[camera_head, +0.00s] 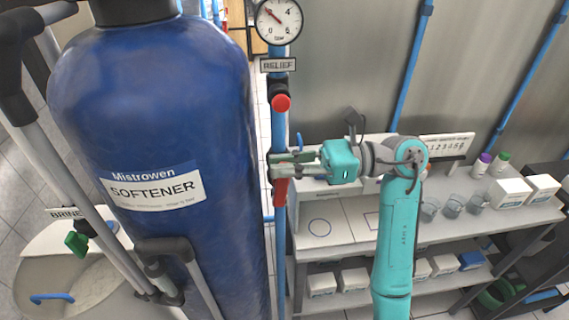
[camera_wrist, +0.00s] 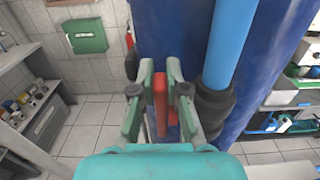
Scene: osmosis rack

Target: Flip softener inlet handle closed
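A red lever handle (camera_head: 280,191) hangs along the vertical blue pipe (camera_head: 278,240) just right of the blue tank marked SOFTENER (camera_head: 155,187). No label naming this handle as the inlet is readable. My gripper (camera_head: 275,166) reaches in from the right at the handle's upper part. In the wrist view, the red handle (camera_wrist: 160,105) stands upright between the two fingers of my gripper (camera_wrist: 160,78). The fingers are apart, with a visible gap beside the handle. Contact with either finger cannot be told. In the head view, the fingers partly hide the handle and its valve.
A red knob (camera_head: 281,102) sits above under a RELIEF sign (camera_head: 278,65), with a pressure gauge (camera_head: 279,21) on top. A shelf bench (camera_head: 350,235) with boxes stands at right. A green BRINE handle (camera_head: 76,243) is at lower left.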

